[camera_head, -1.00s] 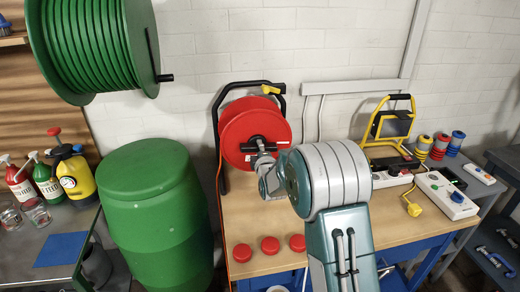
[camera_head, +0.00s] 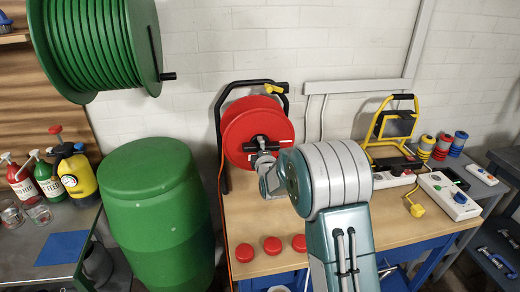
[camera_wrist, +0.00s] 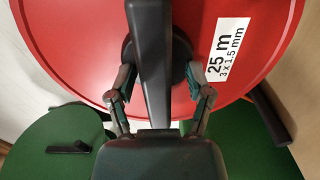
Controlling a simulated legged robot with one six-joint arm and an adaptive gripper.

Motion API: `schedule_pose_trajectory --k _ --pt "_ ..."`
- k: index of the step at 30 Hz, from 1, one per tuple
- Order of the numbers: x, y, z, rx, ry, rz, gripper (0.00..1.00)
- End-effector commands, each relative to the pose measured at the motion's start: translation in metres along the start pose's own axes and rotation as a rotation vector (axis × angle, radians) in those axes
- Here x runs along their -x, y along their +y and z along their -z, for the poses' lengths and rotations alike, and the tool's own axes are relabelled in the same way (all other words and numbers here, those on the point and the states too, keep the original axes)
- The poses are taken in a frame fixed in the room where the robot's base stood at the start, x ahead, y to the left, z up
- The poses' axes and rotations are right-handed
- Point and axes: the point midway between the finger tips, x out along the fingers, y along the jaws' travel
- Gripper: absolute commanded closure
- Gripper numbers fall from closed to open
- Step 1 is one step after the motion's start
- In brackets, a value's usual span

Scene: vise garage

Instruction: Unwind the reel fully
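A red cable reel (camera_head: 245,118) stands upright in a black frame (camera_head: 222,150) at the back left of the workbench. In the wrist view its red face (camera_wrist: 75,55) fills most of the picture, with a white "25 m" label (camera_wrist: 227,50) at the right. A black bar (camera_wrist: 150,60) crosses the reel's hub. My gripper (camera_wrist: 160,75) is at the hub, its fingers spread on either side of the bar. Contact with the bar is unclear. In the head view my gripper (camera_head: 262,152) is in front of the hub. An orange cable (camera_head: 221,185) hangs at the reel's left.
A green hose reel (camera_head: 95,45) hangs on the wall at upper left, above a green barrel (camera_head: 155,210). Several red caps (camera_head: 271,245) lie along the bench's front. A yellow work lamp (camera_head: 390,125) and power strips (camera_head: 450,195) stand at the right. My arm covers the bench's middle.

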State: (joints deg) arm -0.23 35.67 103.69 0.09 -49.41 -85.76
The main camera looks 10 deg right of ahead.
Motion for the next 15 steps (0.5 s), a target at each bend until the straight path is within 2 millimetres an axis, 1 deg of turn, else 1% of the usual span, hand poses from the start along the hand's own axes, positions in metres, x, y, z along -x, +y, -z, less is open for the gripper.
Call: schedule_pose_trajectory --k 2,5,8,15 --pt "0.003 0.001 -0.001 0.0 -0.001 0.0 0.34" --pt "0.013 0.001 -0.001 -0.001 -0.001 0.0 0.34" --pt "0.029 0.001 0.0 0.0 -0.001 0.001 0.34" --pt "0.074 -0.001 0.002 0.001 0.0 0.001 0.34"
